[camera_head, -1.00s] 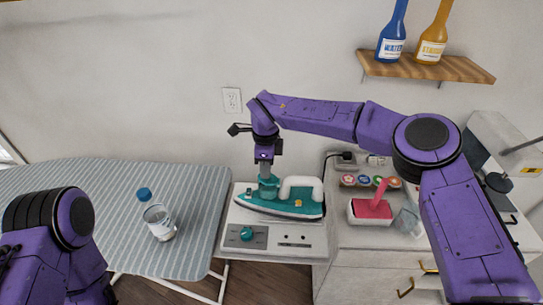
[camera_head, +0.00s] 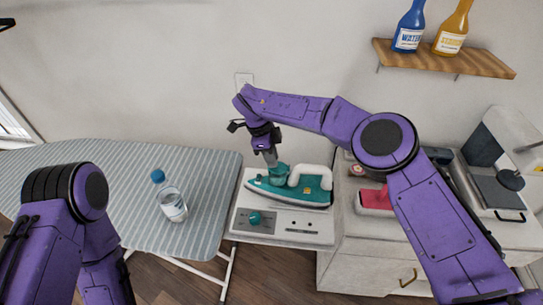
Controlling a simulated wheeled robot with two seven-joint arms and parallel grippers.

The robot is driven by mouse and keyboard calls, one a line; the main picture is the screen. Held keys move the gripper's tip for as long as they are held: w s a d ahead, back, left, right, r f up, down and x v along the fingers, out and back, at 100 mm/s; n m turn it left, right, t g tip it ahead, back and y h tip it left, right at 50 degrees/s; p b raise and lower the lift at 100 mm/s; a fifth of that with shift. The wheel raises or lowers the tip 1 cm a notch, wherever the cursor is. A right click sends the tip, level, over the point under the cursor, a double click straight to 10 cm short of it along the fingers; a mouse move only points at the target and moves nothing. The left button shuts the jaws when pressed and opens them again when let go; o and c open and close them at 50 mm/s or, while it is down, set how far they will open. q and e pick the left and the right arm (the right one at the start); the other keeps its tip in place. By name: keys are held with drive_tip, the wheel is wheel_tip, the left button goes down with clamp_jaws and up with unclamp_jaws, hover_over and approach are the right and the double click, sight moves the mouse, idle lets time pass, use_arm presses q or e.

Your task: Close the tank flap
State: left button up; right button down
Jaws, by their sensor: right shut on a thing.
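A teal and white iron (camera_head: 290,188) lies on a white station with a teal knob, its pointed end to the left. The tank flap (camera_head: 279,173) is the small teal part standing up near the iron's front. My right gripper (camera_head: 271,161) comes down from the upper left, tilted, with its fingers shut at the flap. The fingers are small here and partly hide the flap, so its exact angle is hard to tell. My left arm shows at the lower left, but its gripper is out of view.
A red-pink object (camera_head: 374,200) on the cabinet is partly behind my right arm. A wall shelf (camera_head: 445,57) holds blue and orange bottles.

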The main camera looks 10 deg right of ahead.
drive_tip(key=c, duration=1)
unclamp_jaws()
drive_tip(key=shift+s+f, duration=0.1)
drive_tip(key=shift+f, duration=0.1)
drive_tip(key=shift+c, duration=0.2)
drive_tip(key=shift+r, duration=0.35)
drive_tip(key=b+v, duration=0.2)
drive_tip(key=v, duration=0.7)
drive_tip(key=shift+a+r, duration=0.15)
drive_tip(key=shift+r, duration=0.25)
